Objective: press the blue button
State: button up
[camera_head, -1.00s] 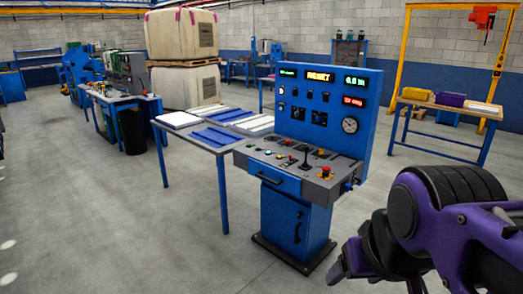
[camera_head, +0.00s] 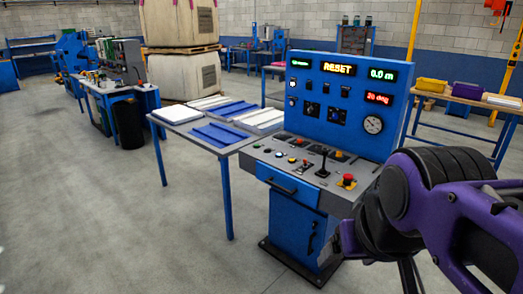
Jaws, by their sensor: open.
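The blue control panel (camera_head: 345,103) stands right of centre, with a sloped grey console (camera_head: 300,165) in front. A row of small coloured buttons (camera_head: 278,154) runs along the console's left part. They are too small for me to tell which one is blue. A black lever (camera_head: 323,163) and a red mushroom button (camera_head: 347,181) stand to their right. My purple and black arm fills the lower right. My gripper (camera_head: 347,240) shows only in part at the arm's dark end, near the console's right side and apart from the buttons. Its fingers are hard to make out.
A blue-legged table (camera_head: 175,127) with white and blue panels adjoins the console's left side. A wooden-topped bench (camera_head: 470,100) with yellow and purple bins stands at the back right. The grey floor (camera_head: 120,220) at front left is clear.

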jog(key=shift+s, duration=0.1)
jog(key=shift+c, duration=0.2)
grip_shut()
dwell(1.4)
